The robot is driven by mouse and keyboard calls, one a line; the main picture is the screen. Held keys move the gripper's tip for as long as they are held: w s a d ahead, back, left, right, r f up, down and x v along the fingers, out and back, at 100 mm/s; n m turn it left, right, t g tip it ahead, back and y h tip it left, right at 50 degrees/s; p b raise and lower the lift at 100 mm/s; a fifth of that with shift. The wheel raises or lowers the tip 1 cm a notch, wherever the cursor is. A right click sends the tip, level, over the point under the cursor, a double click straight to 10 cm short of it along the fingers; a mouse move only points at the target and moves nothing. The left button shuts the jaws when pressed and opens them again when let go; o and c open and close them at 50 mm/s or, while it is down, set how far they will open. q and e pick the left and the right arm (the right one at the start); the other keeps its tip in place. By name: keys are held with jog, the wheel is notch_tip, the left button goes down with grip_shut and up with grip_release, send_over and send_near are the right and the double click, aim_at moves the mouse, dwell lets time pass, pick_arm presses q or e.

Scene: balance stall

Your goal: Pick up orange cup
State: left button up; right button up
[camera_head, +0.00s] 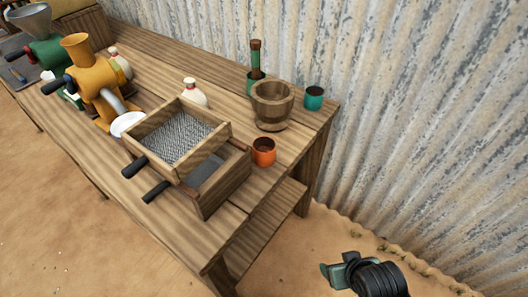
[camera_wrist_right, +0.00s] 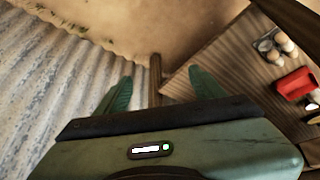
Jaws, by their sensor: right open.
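The orange cup (camera_head: 263,152) stands upright on the wooden table (camera_head: 190,232), near its right-hand edge, beside the wooden sieve box. Its dark opening faces up. My right gripper (camera_head: 335,274) is off the table at the lower right of the head view, over the sandy ground and well apart from the cup. In the right wrist view my right gripper (camera_wrist_right: 160,88) is open, with nothing between its two green fingers. I cannot make out the orange cup in the right wrist view. My left gripper is not in view.
The wooden sieve box (camera_head: 222,178) stands left of the cup. A wooden mortar (camera_head: 272,105) and a teal cup (camera_head: 314,98) stand behind it. Corrugated wall (camera_head: 430,130) runs along the back. The right wrist view shows a red container (camera_wrist_right: 295,84) on a wooden surface.

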jog(key=w+a+r+t, duration=0.2)
jog(key=w+r+t, duration=0.25)
jog(key=w, duration=0.55)
jog(key=n+t+y, duration=0.5)
jog(key=y, duration=0.5)
send_near(264, 147)
jog(key=w, duration=0.1)
jog(key=w+f, duration=0.1)
jog(key=w, duration=0.1)
jog(key=shift+w+a+f, duration=0.15)
jog(key=shift+a, duration=0.1)
jog(key=shift+a+n+y, duration=0.3)
jog(key=shift+a, duration=0.05)
jog(key=shift+w+a, duration=0.25)
jog(key=shift+a, duration=0.05)
jog(key=x, duration=0.7)
jog(key=shift+f, duration=0.25)
jog(key=c, duration=1.2)
